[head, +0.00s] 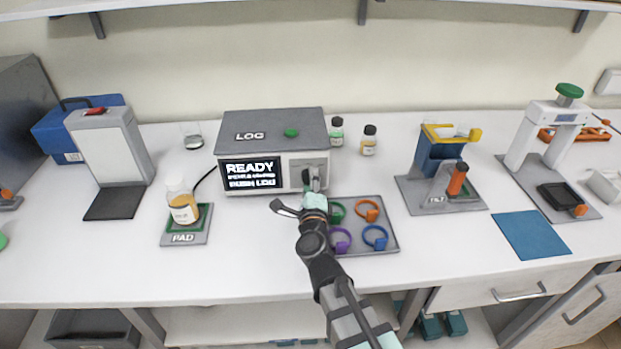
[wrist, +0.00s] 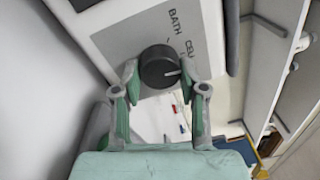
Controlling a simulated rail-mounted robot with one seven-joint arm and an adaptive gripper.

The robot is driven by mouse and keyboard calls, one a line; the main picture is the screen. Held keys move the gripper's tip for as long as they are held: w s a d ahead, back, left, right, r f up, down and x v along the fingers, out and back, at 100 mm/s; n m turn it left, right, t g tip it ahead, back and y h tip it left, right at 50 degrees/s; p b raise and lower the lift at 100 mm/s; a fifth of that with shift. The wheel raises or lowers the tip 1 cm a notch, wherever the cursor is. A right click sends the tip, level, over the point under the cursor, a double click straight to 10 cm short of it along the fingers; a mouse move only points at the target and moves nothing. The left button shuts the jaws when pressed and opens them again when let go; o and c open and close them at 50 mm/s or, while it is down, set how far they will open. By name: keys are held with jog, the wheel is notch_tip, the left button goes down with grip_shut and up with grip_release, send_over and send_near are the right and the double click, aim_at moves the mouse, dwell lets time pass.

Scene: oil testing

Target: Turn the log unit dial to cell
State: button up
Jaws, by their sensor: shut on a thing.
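The log unit (head: 272,140) is a grey and white box at the back middle of the bench, with a lit screen reading READY. Its dial (wrist: 157,62) is a round black knob on a grey panel, below the printed words BATH and CELL in the wrist view. A pale pointer line on the knob faces right in the wrist view, on the side of CELL; I cannot tell if it lines up with a mark. My gripper (wrist: 159,74) is shut on the dial, one finger on each side. In the head view my gripper (head: 314,187) mostly hides the dial.
A grey tray (head: 388,246) with coloured rings lies right beside my arm. Two small bottles (head: 369,141) stand right of the unit. The front strip of the bench is clear at left.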

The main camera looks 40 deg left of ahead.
jog(key=shift+n, duration=0.5)
jog(key=o, duration=1.1)
jog(key=shift+o, duration=0.2)
jog(key=shift+r, duration=0.15)
